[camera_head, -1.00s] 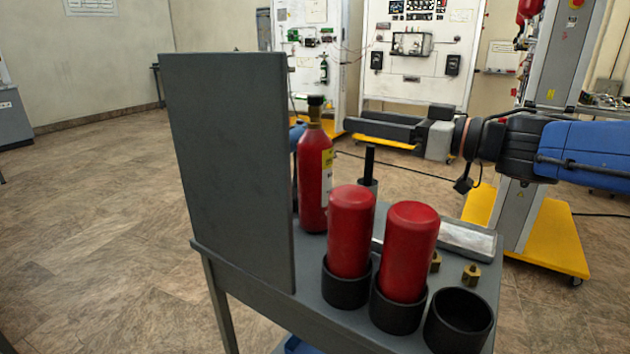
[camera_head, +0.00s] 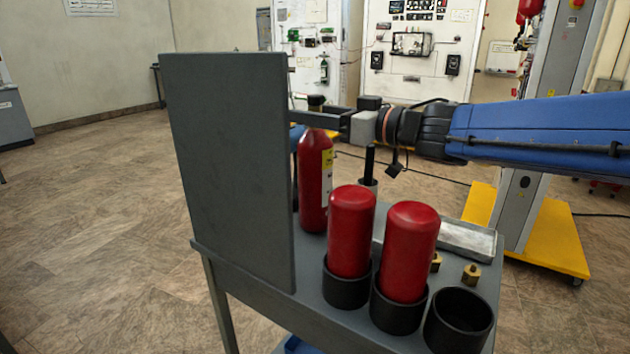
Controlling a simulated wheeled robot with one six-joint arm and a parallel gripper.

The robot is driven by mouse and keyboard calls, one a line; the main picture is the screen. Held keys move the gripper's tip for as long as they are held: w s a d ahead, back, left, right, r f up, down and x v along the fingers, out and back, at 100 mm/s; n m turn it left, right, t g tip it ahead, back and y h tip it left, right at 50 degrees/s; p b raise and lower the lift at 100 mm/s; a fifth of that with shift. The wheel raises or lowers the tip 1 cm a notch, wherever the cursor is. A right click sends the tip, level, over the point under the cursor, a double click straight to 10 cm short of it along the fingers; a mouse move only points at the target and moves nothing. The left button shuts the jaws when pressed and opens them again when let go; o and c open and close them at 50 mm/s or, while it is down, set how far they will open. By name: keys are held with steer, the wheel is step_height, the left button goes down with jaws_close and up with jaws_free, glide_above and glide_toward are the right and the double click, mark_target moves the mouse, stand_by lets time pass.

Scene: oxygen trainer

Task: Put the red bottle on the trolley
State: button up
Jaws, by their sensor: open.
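A red bottle (camera_head: 314,180) with a black top and a yellow-and-white label stands upright on the grey trolley (camera_head: 335,312), behind the two red cylinders. My gripper (camera_head: 305,118) is open and sideways at the height of the bottle's neck. Its fingers cross the neck in the picture; I cannot tell whether they touch it. The fingertips run close to the edge of the grey upright panel (camera_head: 228,170), which may hide part of them.
Two red cylinders (camera_head: 350,232) (camera_head: 408,250) stand in black cups at the front. A third cup (camera_head: 459,320) is empty. A metal tray (camera_head: 465,240), brass fittings (camera_head: 471,274) and a black post (camera_head: 369,165) stand nearby. A grey column with a yellow base (camera_head: 540,230) is at right.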

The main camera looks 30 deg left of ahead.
steer(key=a, duration=0.3)
steer(key=shift+w+a, duration=0.1)
steer(key=shift+a, duration=0.05)
jaws_close()
stand_by(1.1)
steer(key=shift+r, duration=0.1)
